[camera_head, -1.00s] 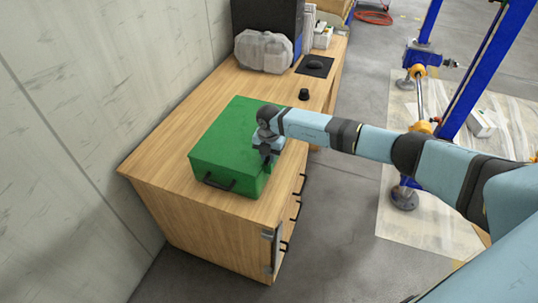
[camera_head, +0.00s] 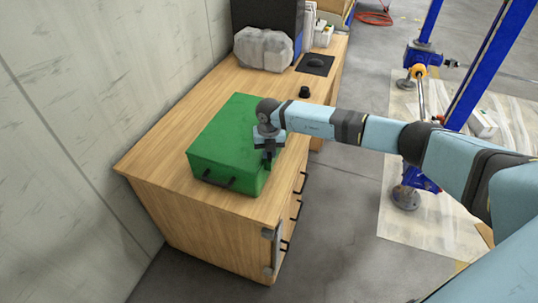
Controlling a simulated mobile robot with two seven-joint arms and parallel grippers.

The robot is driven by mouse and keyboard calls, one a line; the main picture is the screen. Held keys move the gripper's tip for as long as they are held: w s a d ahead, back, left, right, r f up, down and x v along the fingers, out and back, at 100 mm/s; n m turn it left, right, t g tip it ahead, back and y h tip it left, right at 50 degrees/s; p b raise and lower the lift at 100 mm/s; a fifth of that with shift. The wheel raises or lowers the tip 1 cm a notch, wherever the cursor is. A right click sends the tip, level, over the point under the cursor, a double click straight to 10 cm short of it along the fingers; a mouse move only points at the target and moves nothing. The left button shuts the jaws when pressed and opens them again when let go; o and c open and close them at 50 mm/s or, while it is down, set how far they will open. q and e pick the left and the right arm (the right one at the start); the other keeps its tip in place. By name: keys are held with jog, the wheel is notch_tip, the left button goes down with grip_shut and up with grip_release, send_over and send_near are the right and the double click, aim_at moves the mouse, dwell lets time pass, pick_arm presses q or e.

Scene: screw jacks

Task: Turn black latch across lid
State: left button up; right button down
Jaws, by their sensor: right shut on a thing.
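A green box (camera_head: 222,150) with a closed lid sits on the wooden desk (camera_head: 160,160). A black handle (camera_head: 217,180) shows on its front face. My right gripper (camera_head: 268,157) points down at the right edge of the box, near its front right corner. It is shut on a small dark part there, which looks like the black latch; the fingers and wrist hide most of it, so its angle cannot be told. My left gripper is not in view.
A grey lumpy block (camera_head: 263,50), a dark mouse pad (camera_head: 314,65) and a small black knob (camera_head: 304,92) stand farther back on the desk. A blue steel frame (camera_head: 480,70) stands on the right. Grey floor lies between.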

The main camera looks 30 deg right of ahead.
jog(key=n+b, duration=0.3)
jog(key=n, duration=0.1)
jog(key=shift+f+n, duration=0.1)
jog(key=shift+n, duration=0.2)
jog(key=n+b, duration=0.2)
jog(key=n, duration=0.2)
jog(key=shift+b, duration=0.35)
jog(key=shift+n+b, duration=0.6)
jog(key=shift+n, duration=0.6)
jog(key=shift+n+b, duration=0.35)
jog(key=shift+n, duration=0.35)
jog(key=shift+r, duration=0.2)
jog(key=c, duration=1.1)
grip_release()
